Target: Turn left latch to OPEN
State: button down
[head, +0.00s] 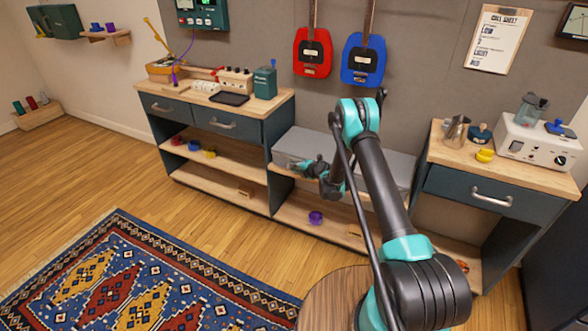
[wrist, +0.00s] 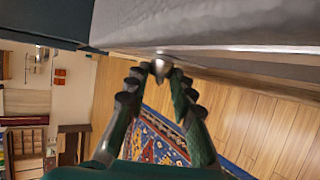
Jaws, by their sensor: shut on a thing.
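A long grey case (head: 292,142) sits on the low middle section between two cabinets, partly hidden behind my arm. My gripper (head: 305,167) is at the left part of its front face. In the wrist view the case (wrist: 210,22) fills the top, with a pale edge along its lower side. There my gripper (wrist: 160,72) has its fingertips brought together on a small shiny metal latch (wrist: 161,63) at the case's edge. The fingertips cover part of the latch, so its exact angle is hard to tell. My arm hides any latch on the right part of the case.
A purple object (head: 316,217) lies on the shelf below the case. A patterned rug (head: 130,285) and open wooden floor lie in front.

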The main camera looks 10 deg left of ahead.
dwell(0.4)
jog(key=c, duration=1.3)
grip_release()
notch_tip(320, 180, up, 10)
jog(key=shift+f, duration=0.1)
